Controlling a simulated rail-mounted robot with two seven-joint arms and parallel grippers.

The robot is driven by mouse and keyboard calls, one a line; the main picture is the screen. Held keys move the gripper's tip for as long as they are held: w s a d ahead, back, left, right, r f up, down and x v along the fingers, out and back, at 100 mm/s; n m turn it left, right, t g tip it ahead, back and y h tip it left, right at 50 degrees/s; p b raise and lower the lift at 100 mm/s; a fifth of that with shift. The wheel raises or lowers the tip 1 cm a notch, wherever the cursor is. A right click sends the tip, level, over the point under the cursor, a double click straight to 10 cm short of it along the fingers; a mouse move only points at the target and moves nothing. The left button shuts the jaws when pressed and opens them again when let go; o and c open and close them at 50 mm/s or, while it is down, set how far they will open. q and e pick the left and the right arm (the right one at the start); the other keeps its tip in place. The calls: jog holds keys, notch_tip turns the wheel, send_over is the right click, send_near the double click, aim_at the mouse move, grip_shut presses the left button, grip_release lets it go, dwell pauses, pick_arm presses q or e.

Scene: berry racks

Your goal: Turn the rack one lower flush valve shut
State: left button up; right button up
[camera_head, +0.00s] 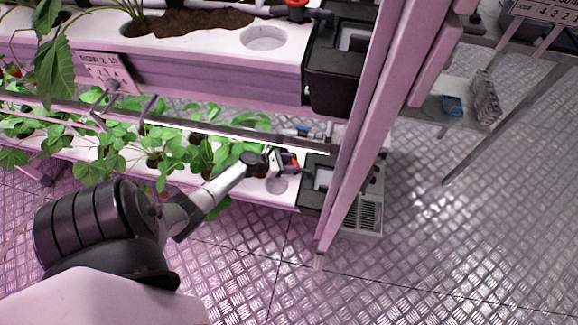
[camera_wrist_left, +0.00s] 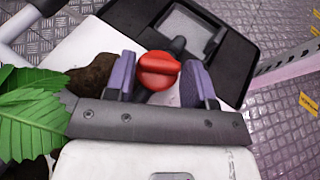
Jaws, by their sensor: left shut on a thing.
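The lower flush valve has a red handle (camera_wrist_left: 158,70) on a dark pipe stub beside the black end box (camera_wrist_left: 212,28) of the lower trough. My left gripper (camera_head: 284,163) reaches in from the left to the right end of the lower white trough (camera_head: 285,197). In the left wrist view the two purple-grey fingers (camera_wrist_left: 160,82) stand either side of the red handle, and the gripper is shut on it. In the head view the gripper hides most of the handle. My right gripper is in neither view.
The upper trough (camera_head: 200,70) overhangs my left arm, with another red valve (camera_head: 297,3) at its end. A rail and light bar (camera_head: 240,135) run just above the gripper. Strawberry leaves (camera_head: 190,155) crowd its left side.

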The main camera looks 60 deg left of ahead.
pick_arm(q)
jog(key=shift+a+f+m+g+h+b, duration=0.1)
jog(key=shift+a+m+g+h+b, duration=0.1)
jog(key=shift+m+g+h+b, duration=0.8)
jog(key=shift+m+t+h, duration=0.3)
jog(key=shift+m+h, duration=0.1)
jog(key=shift+h, duration=0.1)
jog(key=o, duration=0.9)
jog(key=shift+w, duration=0.1)
jog(key=shift+s+a+r+p, duration=0.15)
jog(key=shift+s+r+p, duration=0.2)
jog(key=shift+p, duration=0.1)
jog(key=shift+p+v, duration=2.5)
jog(key=shift+v, duration=4)
